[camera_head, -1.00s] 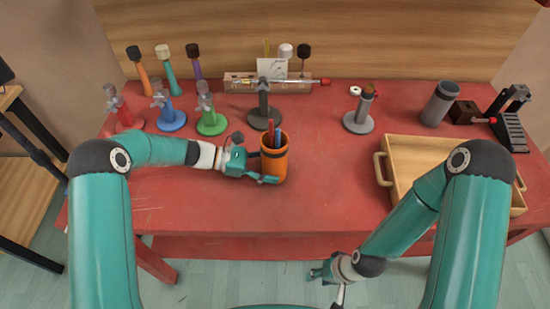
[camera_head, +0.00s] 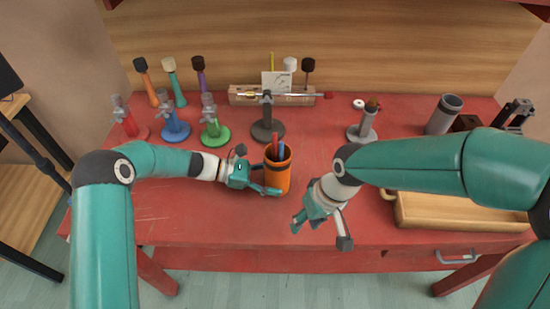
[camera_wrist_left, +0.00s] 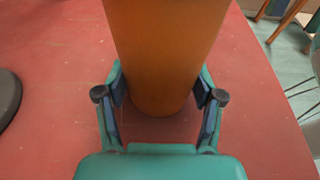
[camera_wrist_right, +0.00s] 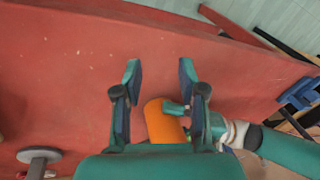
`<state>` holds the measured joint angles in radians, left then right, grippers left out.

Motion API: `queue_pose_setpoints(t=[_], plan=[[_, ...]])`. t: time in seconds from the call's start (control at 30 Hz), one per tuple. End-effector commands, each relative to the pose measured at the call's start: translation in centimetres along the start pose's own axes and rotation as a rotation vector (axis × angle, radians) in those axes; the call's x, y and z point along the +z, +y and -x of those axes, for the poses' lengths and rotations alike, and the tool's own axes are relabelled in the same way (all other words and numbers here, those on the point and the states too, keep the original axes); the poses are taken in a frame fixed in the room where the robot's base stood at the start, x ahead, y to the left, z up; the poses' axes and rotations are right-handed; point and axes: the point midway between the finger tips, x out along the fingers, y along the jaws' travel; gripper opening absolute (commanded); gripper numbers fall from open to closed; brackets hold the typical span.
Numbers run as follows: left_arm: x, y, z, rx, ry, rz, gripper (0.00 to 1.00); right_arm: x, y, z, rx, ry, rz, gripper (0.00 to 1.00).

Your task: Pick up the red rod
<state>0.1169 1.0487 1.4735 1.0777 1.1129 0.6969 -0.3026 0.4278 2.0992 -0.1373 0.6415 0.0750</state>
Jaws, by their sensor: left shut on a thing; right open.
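An orange cup (camera_head: 277,176) stands on the red table in the head view, with a red rod (camera_head: 275,149) and a blue rod (camera_head: 282,149) sticking up out of it. Their lower parts are hidden inside. My left gripper (camera_head: 268,187) is shut on the cup from the left; the left wrist view shows its fingers on both sides of the cup (camera_wrist_left: 163,50). My right gripper (camera_head: 298,222) is open and empty, to the lower right of the cup in the head view. The right wrist view shows the cup (camera_wrist_right: 160,122) beyond its spread fingers (camera_wrist_right: 160,75).
A grey stand (camera_head: 267,130) bearing a thin horizontal rod is behind the cup. Red, blue and green stands (camera_head: 213,132) are at the back left. A wooden tray (camera_head: 455,212) lies at the right, partly behind my right arm. A grey cylinder (camera_head: 441,118) is at the back right.

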Motion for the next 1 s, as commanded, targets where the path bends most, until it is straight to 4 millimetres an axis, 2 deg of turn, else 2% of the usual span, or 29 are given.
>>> queue_pose_setpoints(t=[0.03,0.1,0.2,0.3,0.4,0.53,0.8,1.0], plan=[[0.0,0.0,0.0,0.0,-0.001,0.0,0.48,-3.0,-0.9,2.7,0.038,0.075,0.043,0.41],[0.0,0.0,0.0,0.0,-0.001,0.0,0.48,-6.2,-1.9,6.5,0.09,0.168,0.081,0.41],[0.0,0.0,0.0,0.001,-0.001,0.0,0.48,-9.5,-3.4,11.7,0.149,0.286,0.113,0.41],[0.0,0.0,0.0,0.0,-0.001,0.0,0.48,-11.5,-4.6,15.8,0.188,0.38,0.126,0.41],[0.0,0.0,0.0,0.0,-0.001,0.0,0.48,-12.6,-5.3,18.6,0.21,0.438,0.127,0.41],[0.0,0.0,0.0,0.0,-0.001,0.0,0.48,-13.4,-5.5,19.3,0.222,0.467,0.127,0.41],[0.1,0.0,0.0,0.0,-0.001,0.0,0.48,-15.4,-4.7,15.6,0.223,0.467,0.126,0.41],[0.0,0.0,0.0,0.001,-0.001,0.0,0.48,-16.2,-4.4,14.1,0.223,0.469,0.126,0.41]])
